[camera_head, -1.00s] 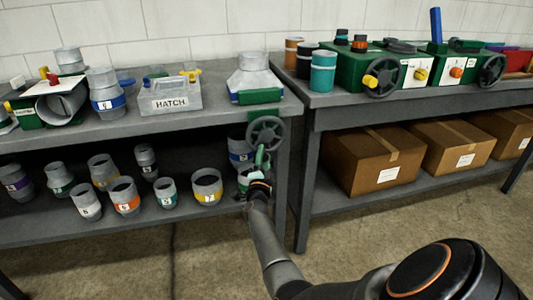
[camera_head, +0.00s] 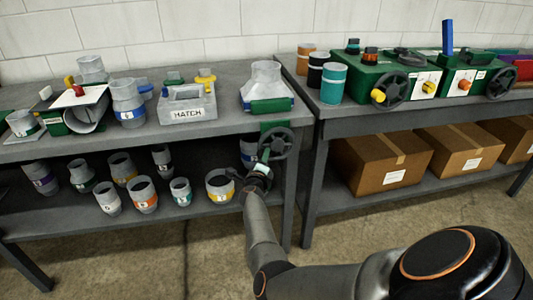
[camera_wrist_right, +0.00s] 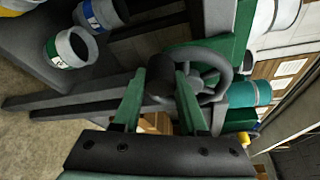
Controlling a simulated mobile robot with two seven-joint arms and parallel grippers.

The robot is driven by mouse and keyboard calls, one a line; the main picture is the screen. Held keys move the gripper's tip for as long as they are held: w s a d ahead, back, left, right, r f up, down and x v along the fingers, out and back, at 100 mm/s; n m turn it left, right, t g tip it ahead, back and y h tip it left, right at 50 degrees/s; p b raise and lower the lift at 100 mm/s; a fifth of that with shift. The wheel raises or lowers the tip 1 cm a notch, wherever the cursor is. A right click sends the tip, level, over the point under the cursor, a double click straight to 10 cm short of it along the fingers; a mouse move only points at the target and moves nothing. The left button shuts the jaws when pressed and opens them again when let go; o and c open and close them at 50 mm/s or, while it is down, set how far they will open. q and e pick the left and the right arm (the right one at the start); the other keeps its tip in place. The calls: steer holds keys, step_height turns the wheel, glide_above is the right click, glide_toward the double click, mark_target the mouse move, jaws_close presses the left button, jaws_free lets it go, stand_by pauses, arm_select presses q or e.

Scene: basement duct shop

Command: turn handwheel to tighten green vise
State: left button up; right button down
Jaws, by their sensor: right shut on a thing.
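The green vise (camera_head: 270,106) is at the front right edge of the left bench, with a grey duct piece (camera_head: 266,77) behind its front bar. Its dark handwheel (camera_head: 288,142) hangs at the bench's front edge and also shows in the right wrist view (camera_wrist_right: 226,62). My right gripper (camera_head: 264,164) is at the wheel's lower left. In the right wrist view its green fingers (camera_wrist_right: 160,80) are shut on the wheel's dark handle knob (camera_wrist_right: 160,69). The fingertips are partly hidden in the head view. My left gripper is not in view.
Several grey duct collars (camera_head: 143,193) stand on the lower shelf, close left of my right gripper. A grey HATCH box (camera_head: 187,101) sits on the left bench. The right bench holds green machines with similar wheels (camera_head: 390,90) and cardboard boxes (camera_head: 381,165) below.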

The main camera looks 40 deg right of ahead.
steer(key=shift+a+r+m+y+p, duration=0.15)
steer(key=shift+r+m+y+p, duration=0.25)
steer(key=shift+r+m+p, duration=0.45)
steer(key=shift+w+a+m+y+p, duration=0.1)
steer(key=shift+m+y+p, duration=0.3)
steer(key=shift+p, duration=0.55)
steer(key=shift+r+m+p, duration=0.2)
steer(key=shift+m+p, duration=0.05)
steer(key=shift+p, duration=0.35)
arm_select(q)
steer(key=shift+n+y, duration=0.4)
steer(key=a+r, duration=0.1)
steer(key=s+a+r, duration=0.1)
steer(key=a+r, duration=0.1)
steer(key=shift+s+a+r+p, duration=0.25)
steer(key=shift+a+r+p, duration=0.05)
steer(key=shift+p, duration=0.05)
arm_select(e)
steer(key=shift+m+y, duration=0.3)
steer(key=c, duration=0.7)
jaws_free()
steer(key=shift+r, duration=0.1)
steer(key=shift+c, duration=0.2)
